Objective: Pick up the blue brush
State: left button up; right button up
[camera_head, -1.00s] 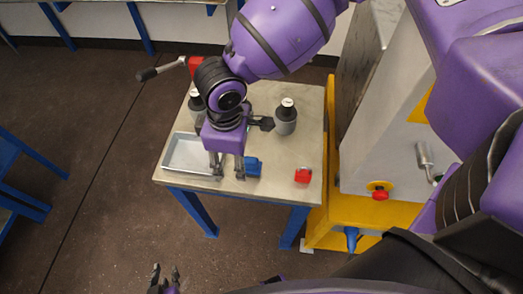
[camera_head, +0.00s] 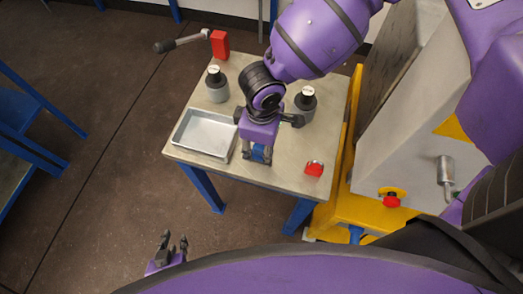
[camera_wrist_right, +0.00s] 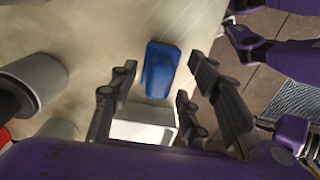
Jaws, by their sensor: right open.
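The blue brush (camera_head: 257,153) lies on the table's near part, right of the metal tray, mostly hidden by my right gripper in the head view. In the right wrist view the blue brush (camera_wrist_right: 161,70) is in plain sight, just beyond the fingertips and in line with the gap between them. My right gripper (camera_head: 257,158) points down over it, open and empty; its spread fingers also show in the right wrist view (camera_wrist_right: 162,82). My left gripper (camera_head: 174,241) is at the bottom of the head view, away from the table, with its fingers apart and nothing between them.
The metal tray (camera_head: 178,141) lies left of my right gripper. Grey vessels (camera_head: 217,88) (camera_head: 306,100) stand behind on both sides. A red block (camera_head: 314,168) lies to the right. A red lever fixture (camera_head: 219,44) is at the back corner. A yellow-framed machine (camera_head: 345,190) flanks the table's right.

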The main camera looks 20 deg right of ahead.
jog(key=shift+f, duration=0.1)
grip_shut()
dwell(0.3)
notch_tip(320, 180, up, 10)
jog(key=shift+p, duration=0.45)
